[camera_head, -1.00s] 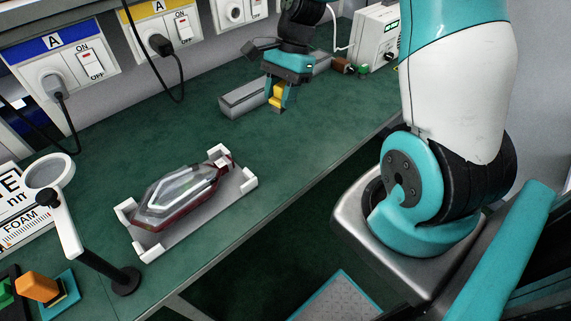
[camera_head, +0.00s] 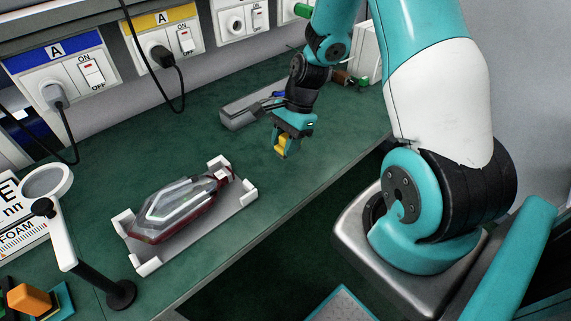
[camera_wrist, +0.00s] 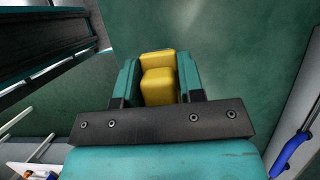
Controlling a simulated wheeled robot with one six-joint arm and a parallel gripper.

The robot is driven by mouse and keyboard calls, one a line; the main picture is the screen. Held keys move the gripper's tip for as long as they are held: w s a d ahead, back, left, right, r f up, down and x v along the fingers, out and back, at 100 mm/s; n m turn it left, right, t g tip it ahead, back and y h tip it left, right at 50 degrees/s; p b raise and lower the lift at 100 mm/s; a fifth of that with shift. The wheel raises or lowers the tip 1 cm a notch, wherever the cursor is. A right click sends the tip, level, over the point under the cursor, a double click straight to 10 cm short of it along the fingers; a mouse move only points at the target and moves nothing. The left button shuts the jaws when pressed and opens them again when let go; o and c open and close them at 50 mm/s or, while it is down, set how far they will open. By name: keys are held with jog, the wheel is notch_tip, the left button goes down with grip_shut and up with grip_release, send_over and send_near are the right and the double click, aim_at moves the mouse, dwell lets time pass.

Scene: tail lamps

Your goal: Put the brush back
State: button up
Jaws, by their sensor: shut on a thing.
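My gripper (camera_head: 283,150) is shut on a yellow blocky piece (camera_head: 282,142) above the green bench, to the right of the tail lamp. The piece may be the brush; no bristles can be made out. In the wrist view the yellow piece (camera_wrist: 158,82) sits between my two teal fingers. A long grey tray (camera_head: 238,117) lies behind my gripper near the wall, and my arm hides part of it. A blue-handled tool (camera_head: 278,94) shows at its far end, and the blue handle (camera_wrist: 290,153) is also in the wrist view.
A red and clear tail lamp (camera_head: 180,205) lies in a white cradle (camera_head: 240,192) left of my gripper. A magnifier on a stand (camera_head: 120,292) is at front left. A white instrument box (camera_head: 365,52) stands at the back right. The bench around my gripper is clear.

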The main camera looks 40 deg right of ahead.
notch_tip(320, 180, down, 8)
jog(key=shift+r+p, duration=0.2)
jog(key=shift+p, duration=0.1)
jog(key=shift+f, duration=0.25)
jog(key=o, duration=0.9)
jog(key=shift+b, duration=0.35)
